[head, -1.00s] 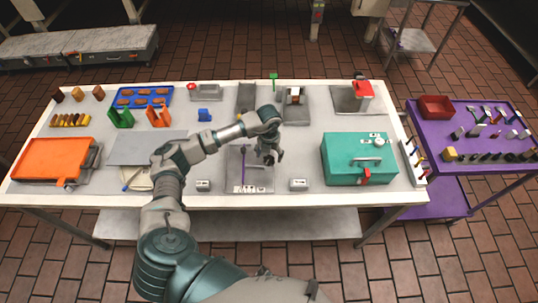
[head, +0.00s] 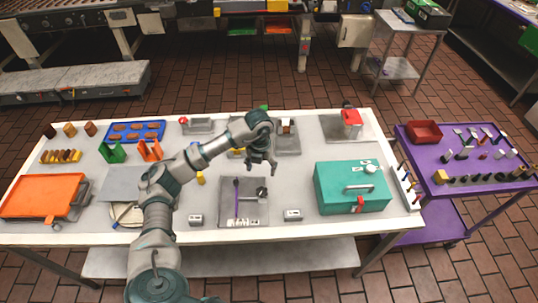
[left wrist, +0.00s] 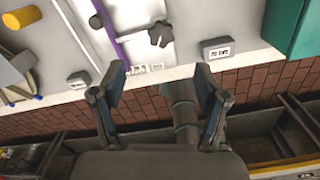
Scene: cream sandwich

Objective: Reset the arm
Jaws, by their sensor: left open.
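My left arm comes in from the lower left in the head view. Its gripper (head: 262,165) is open and empty, and hangs above the white table behind the grey plate (head: 230,212). In the left wrist view the two fingers (left wrist: 160,74) stand apart with nothing between them. A purple stick (head: 237,195) and a black knob-like piece (head: 262,193) lie on the plate, apart from the gripper. The knob-like piece also shows in the left wrist view (left wrist: 160,34). My right gripper is not in view.
A teal box (head: 335,198) stands right of the plate, and an orange tray (head: 40,197) lies far left. Small grey blocks (head: 293,215) flank the plate. A blue tray (head: 135,124) is at the back left. A purple cart (head: 470,190) stands at the right.

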